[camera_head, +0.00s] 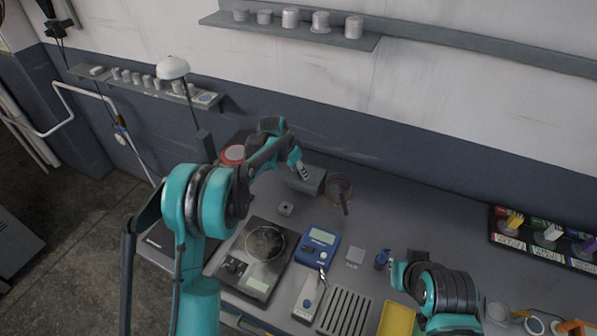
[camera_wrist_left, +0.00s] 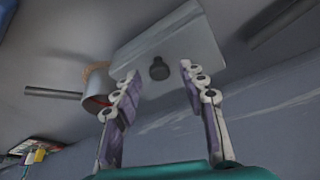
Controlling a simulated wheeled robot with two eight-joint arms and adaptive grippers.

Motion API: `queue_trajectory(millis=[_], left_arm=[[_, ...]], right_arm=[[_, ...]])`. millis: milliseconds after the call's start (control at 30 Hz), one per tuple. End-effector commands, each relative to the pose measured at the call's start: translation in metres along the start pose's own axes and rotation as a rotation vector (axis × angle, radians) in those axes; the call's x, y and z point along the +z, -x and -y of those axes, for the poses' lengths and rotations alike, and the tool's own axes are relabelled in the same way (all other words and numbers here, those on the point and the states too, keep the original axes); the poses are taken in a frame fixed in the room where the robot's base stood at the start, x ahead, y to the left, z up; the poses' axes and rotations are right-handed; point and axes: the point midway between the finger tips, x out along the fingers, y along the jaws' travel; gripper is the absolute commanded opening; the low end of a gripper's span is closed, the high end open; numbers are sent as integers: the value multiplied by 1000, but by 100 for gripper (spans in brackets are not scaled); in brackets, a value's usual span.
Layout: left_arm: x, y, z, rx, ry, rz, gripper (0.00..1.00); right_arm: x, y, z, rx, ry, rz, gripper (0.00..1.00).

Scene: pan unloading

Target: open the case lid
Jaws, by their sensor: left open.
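The case (camera_head: 306,184) is a small grey box at the back of the bench, left of centre in the head view. In the left wrist view, a flat grey panel of the case (camera_wrist_left: 190,42) with a dark round knob (camera_wrist_left: 159,68) fills the upper middle. The lid looks shut. My left gripper (camera_head: 298,164) is at the case's back left edge. Its fingers (camera_wrist_left: 158,82) are apart, one on each side of the knob in the picture; I see no contact.
A scale (camera_head: 258,262), a blue device (camera_head: 319,243) and a slotted rack (camera_head: 346,312) cover the front. A red-topped round item (camera_head: 233,154) sits behind my left arm.

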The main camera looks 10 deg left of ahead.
Motion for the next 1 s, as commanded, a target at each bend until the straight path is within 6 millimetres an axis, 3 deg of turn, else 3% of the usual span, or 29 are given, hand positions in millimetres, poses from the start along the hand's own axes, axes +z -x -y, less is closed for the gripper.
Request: queue_trajectory(millis=[300, 467, 500, 767, 1000], left_arm=[[0, -4, 0, 0, 1, 0, 42], [0, -4, 0, 0, 1, 0, 3], [0, -4, 0, 0, 1, 0, 0], [-6, -2, 2, 13, 5, 31, 0], [-25, 8, 7, 78, 31, 202, 0]], right_arm=[[0, 0, 0, 0, 0, 0, 0], [0, 0, 0, 0, 0, 0, 0], [0, 0, 0, 0, 0, 0, 0], [-3, 4, 0, 0, 0, 0, 0], [-16, 22, 0, 0, 0, 0, 0]])
